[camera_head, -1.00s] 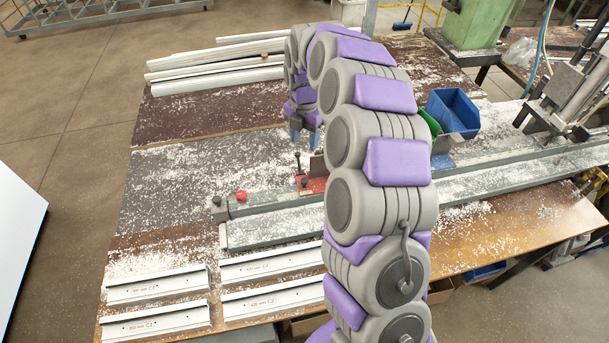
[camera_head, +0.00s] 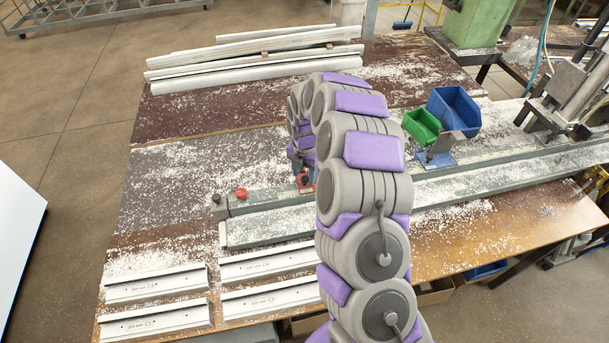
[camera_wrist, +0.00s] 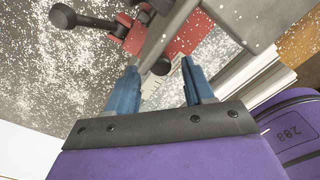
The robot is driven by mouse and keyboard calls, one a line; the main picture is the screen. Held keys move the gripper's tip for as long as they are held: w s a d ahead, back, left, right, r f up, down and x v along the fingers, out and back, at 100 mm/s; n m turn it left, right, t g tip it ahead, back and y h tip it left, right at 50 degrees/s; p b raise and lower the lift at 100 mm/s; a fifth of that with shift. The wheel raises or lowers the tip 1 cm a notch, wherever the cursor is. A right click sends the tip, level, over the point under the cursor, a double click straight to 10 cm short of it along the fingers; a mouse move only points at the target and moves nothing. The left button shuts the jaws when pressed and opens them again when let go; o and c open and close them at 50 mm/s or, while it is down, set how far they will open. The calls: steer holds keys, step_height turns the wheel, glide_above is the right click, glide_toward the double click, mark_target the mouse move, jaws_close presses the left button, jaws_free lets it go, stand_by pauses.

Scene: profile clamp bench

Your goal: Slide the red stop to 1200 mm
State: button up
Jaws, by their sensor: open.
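The red stop (camera_head: 306,186) sits on the long grey rail (camera_head: 270,201), largely hidden behind my arm in the head view. In the wrist view the red stop (camera_wrist: 190,36) shows at the top, with a black-knobbed lever (camera_wrist: 90,20), a grey bar and a second dark knob (camera_wrist: 161,66). My gripper (camera_wrist: 159,68) is open, its two blue fingers apart just in front of the stop. The second knob appears between the fingertips; I cannot tell whether anything touches. A pale strip with faint marks (camera_wrist: 176,84) shows between the fingers, unreadable.
A red knob (camera_head: 241,193) is at the rail's left end. A blue-based stop (camera_head: 436,159) stands farther right, near green (camera_head: 421,126) and blue (camera_head: 455,111) bins. White profiles lie at the back (camera_head: 250,66) and front left (camera_head: 155,284). White chips cover the bench.

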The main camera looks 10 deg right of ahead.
steer(key=shift+f, duration=0.8)
jaws_close()
